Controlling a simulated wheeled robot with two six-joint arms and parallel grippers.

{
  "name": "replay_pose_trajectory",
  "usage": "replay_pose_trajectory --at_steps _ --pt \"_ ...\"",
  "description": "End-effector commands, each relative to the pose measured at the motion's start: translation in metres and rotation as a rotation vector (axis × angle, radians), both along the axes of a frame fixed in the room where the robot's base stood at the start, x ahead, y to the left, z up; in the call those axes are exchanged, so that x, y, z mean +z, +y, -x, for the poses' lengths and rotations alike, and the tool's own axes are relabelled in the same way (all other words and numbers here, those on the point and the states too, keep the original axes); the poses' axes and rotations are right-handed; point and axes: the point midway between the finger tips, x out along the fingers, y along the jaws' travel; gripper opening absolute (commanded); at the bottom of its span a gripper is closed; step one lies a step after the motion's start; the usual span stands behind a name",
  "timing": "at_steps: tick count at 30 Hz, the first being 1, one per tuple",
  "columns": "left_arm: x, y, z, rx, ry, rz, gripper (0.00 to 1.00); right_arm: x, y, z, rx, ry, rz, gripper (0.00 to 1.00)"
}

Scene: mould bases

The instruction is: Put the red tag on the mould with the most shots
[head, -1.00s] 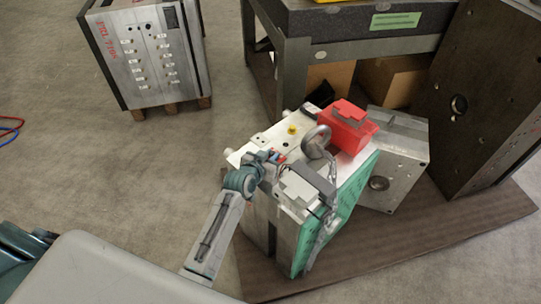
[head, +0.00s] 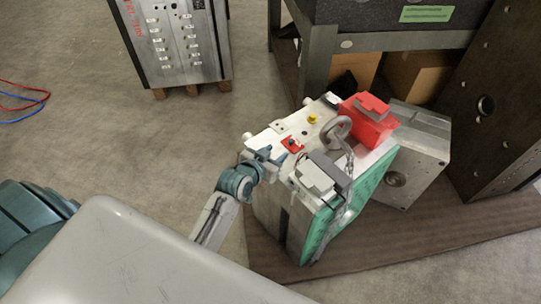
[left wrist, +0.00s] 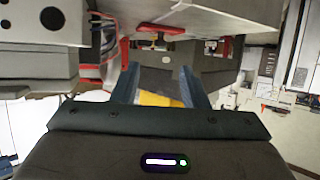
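A small red tag (head: 292,144) lies on the white top of the near mould (head: 262,148), close to its left edge, in the head view. The mould has a green side, a lifting eye (head: 336,130), a yellow knob (head: 312,119) and a red block (head: 367,120) on top. My left gripper (head: 274,156) is just left of the tag and looks apart from it. In the left wrist view its two fingers (left wrist: 160,88) stand apart with nothing held between them. My right gripper is not in view.
A grey box with a chain (head: 315,178) sits on the mould's near end. Another steel mould (head: 420,150) and a dark plate (head: 500,100) stand to the right. A mould on a pallet (head: 178,45) stands at the back left.

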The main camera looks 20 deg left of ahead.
Motion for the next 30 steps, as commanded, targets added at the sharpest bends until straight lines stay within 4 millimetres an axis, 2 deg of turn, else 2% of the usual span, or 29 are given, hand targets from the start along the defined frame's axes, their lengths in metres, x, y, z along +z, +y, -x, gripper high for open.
replay_pose_trajectory --at_steps 3,10,13,14,17,18,20,21,24,27,30 --pt "0.005 0.002 0.015 0.0 0.002 -0.001 0.4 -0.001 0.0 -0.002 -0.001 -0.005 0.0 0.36" --pt "0.009 0.003 0.022 0.0 0.001 -0.001 0.4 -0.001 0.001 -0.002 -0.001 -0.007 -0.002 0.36" --pt "-0.003 0.004 0.028 0.001 0.036 -0.005 0.4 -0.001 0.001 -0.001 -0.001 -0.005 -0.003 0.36" --pt "-0.012 0.005 0.033 0.002 0.064 -0.009 0.4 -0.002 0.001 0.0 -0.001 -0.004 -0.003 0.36" --pt "-0.064 0.012 0.065 0.011 0.227 -0.032 0.4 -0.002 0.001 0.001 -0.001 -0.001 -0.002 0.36" --pt "-0.09 0.017 0.085 0.018 0.313 -0.043 0.4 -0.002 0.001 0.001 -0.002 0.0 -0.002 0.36" --pt "-0.128 0.024 0.118 0.033 0.449 -0.065 0.4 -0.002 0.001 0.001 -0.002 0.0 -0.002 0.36" --pt "-0.151 0.03 0.142 0.043 0.539 -0.079 0.4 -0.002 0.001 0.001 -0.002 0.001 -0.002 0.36" --pt "-0.196 0.044 0.201 0.074 0.735 -0.116 0.4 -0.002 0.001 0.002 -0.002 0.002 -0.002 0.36" --pt "-0.223 0.055 0.246 0.102 0.876 -0.146 0.4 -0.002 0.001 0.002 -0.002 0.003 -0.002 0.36" --pt "-0.236 0.062 0.272 0.119 0.954 -0.165 0.4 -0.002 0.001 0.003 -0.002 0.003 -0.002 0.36"
